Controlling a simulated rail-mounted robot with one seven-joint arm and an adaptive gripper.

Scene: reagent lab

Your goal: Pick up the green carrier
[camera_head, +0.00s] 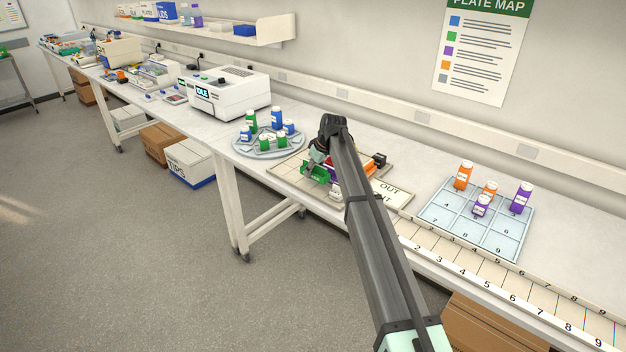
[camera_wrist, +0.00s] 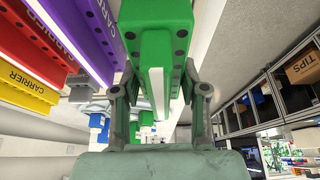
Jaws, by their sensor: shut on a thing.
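The green carrier (camera_head: 315,173) is at the front left of the carrier board in the head view. In the wrist view the green carrier (camera_wrist: 156,38) stands between the two fingers of my gripper (camera_wrist: 156,85), which is shut on it. In the head view my gripper (camera_head: 319,156) is at the carrier, partly hidden by my own arm. I cannot tell whether the carrier touches the board.
Purple (camera_wrist: 88,35), red (camera_wrist: 38,35) and yellow (camera_wrist: 22,88) carriers lie close beside the green one. A round rack (camera_head: 268,151) with green and blue bottles stands to the left. A gridded tray (camera_head: 447,208) with orange and purple bottles stands to the right.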

